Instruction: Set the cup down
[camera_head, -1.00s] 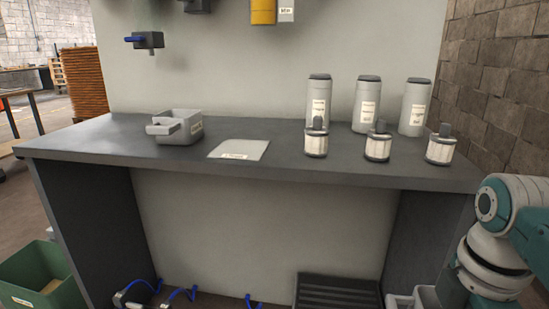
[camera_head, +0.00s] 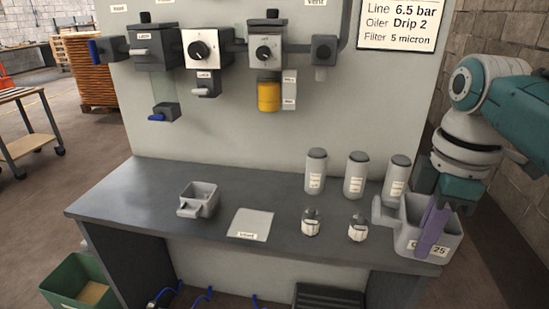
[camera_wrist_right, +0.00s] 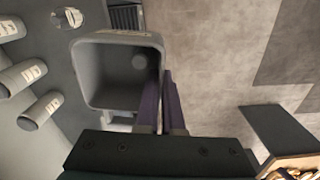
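A grey square cup (camera_head: 450,243) with a side tab and a white label is held at the right of the head view, by the bench's right end. My right gripper (camera_head: 428,245) has its purple fingers shut on one cup wall. In the right wrist view the open, apparently empty cup (camera_wrist_right: 88,75) lies left of the fingers (camera_wrist_right: 160,85). Whether its base touches the bench cannot be told. A smaller-looking grey cup (camera_head: 199,199) stands on the bench (camera_head: 130,192) at the left. A pale labelled plate (camera_head: 250,224) lies beside it. My left gripper is not in view.
Several grey canisters (camera_head: 316,170) stand at the back right of the bench. Small white filters (camera_head: 311,224) stand before them, close to the held cup. The regulator panel (camera_head: 265,110) rises behind. A green bin (camera_head: 75,281) stands on the floor at left.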

